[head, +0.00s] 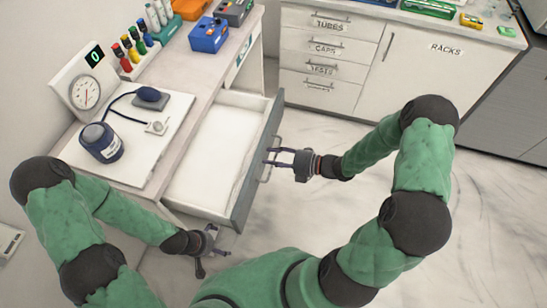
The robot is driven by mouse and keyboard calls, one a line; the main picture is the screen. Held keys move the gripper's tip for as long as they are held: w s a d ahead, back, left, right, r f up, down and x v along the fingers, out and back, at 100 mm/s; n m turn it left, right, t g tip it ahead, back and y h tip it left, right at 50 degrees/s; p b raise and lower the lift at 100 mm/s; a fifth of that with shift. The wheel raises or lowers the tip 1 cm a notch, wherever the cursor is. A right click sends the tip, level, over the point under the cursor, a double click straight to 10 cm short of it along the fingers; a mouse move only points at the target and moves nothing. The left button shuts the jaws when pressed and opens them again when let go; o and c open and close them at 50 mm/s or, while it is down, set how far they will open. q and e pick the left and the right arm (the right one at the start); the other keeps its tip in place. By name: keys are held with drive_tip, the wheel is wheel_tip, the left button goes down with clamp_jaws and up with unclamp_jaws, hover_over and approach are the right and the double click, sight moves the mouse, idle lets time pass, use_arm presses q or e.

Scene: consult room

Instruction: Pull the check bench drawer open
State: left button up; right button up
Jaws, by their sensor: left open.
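The check bench drawer (214,150) is pulled out from the bench, with its pale, empty-looking inside showing. Its grey front (240,198) faces right and carries a slim bar handle (263,174). My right gripper (268,156) is at this handle, its two fingers apart and pointing left at the drawer front. Whether the fingers touch the handle is too small to tell. My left gripper (208,249) is open and empty, low beside the near end of the drawer front.
A labelled cabinet (330,45) stands at the back. The floor right of the drawer is clear.

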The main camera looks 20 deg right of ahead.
drive_tip(key=v, duration=1.2)
idle(0.5)
drive_tip(key=w+a+f+m+h, duration=0.35)
drive_tip(key=f+m, duration=0.25)
drive_tip(key=m, duration=0.3)
drive_tip(key=w+a+f+m+h, duration=0.3)
drive_tip(key=w+f+m, duration=0.1)
drive_tip(key=f+m, duration=0.4)
drive_tip(key=s+a+f+m+g+h, duration=0.1)
drive_tip(key=s+a+f+m+g, duration=0.2)
drive_tip(key=s+m, duration=0.4)
drive_tip(key=s+a+f+m+g+h, duration=0.1)
drive_tip(key=s+a+f+m+g, duration=0.3)
drive_tip(key=s+a+m+g, duration=0.2)
drive_tip(key=shift+s+a+f+m, duration=0.2)
drive_tip(key=shift+s+a+m, duration=0.3)
drive_tip(key=shift+s+a, duration=0.6)
